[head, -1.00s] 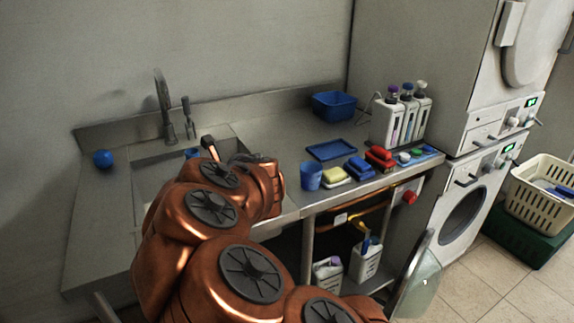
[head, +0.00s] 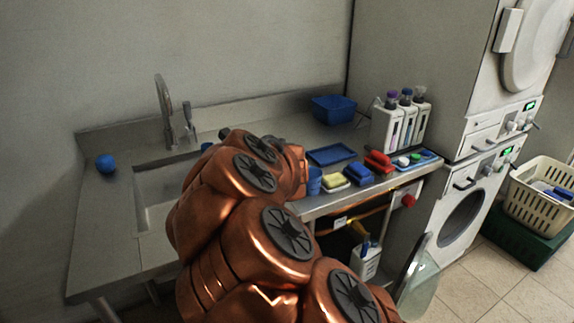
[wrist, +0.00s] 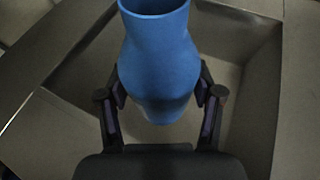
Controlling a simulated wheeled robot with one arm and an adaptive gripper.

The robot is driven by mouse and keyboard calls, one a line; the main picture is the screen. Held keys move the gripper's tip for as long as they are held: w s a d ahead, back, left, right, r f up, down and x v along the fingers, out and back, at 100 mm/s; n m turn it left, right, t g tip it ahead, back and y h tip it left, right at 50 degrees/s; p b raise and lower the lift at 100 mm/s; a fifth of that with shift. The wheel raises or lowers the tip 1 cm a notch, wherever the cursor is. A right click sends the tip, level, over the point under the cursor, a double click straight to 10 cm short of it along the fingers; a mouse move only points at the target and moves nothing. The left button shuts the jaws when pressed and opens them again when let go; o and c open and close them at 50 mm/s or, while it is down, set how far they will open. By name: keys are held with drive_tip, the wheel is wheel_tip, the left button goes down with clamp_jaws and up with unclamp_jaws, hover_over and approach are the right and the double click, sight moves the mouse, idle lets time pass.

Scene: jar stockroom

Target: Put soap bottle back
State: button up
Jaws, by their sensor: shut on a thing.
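My gripper (wrist: 160,112) is shut on a blue vase-shaped container (wrist: 160,60) with a wide open top. The wrist view shows it above the sink. In the head view only a small blue patch (head: 207,147), likely this container, shows left of my arm, which hides the rest of the gripper. I cannot tell that the container is a soap bottle. Several slim bottles with purple, dark blue and white caps (head: 406,93) stand in a white rack (head: 383,128) at the back right of the counter. A white jug (head: 364,263) stands below the counter.
The counter also carries a blue ball (head: 105,163), a blue tray (head: 331,154), a blue basin (head: 334,109), a blue cup (head: 314,181), and coloured sponges and brushes (head: 358,171). A faucet (head: 163,105) stands behind the sink. The left counter is mostly clear.

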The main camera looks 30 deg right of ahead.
drive_tip(key=s+d+r+b, duration=0.1)
drive_tip(key=s+d, duration=0.3)
drive_tip(key=d, duration=0.6)
drive_tip(key=s+d+r+m+h, duration=0.1)
drive_tip(key=s+d, duration=0.3)
drive_tip(key=d, duration=0.7)
drive_tip(key=s+d+r+m+h+b, duration=0.1)
drive_tip(key=s+d, duration=0.2)
drive_tip(key=d, duration=0.8)
drive_tip(key=shift+s+r+t+b, duration=0.35)
drive_tip(key=shift+s+t, duration=0.05)
drive_tip(key=shift+a+r, duration=0.15)
drive_tip(key=shift+r, duration=0.1)
drive_tip(key=shift+w, duration=0.15)
drive_tip(key=shift+s+a+r+p+x, duration=0.15)
drive_tip(key=shift+a+p+x, duration=0.45)
drive_tip(key=shift+x, duration=2.1)
drive_tip(key=shift+a+r+p+x, duration=0.15)
drive_tip(key=shift+a+p+x, duration=0.4)
drive_tip(key=shift+x, duration=2.1)
drive_tip(key=shift+s+a+r+p+x, duration=0.15)
drive_tip(key=shift+a+p+x, duration=0.4)
drive_tip(key=shift+x, duration=2.15)
drive_tip(key=shift+a+f+b, duration=0.15)
drive_tip(key=shift+f+b, duration=0.1)
drive_tip(key=shift+b, duration=0.2)
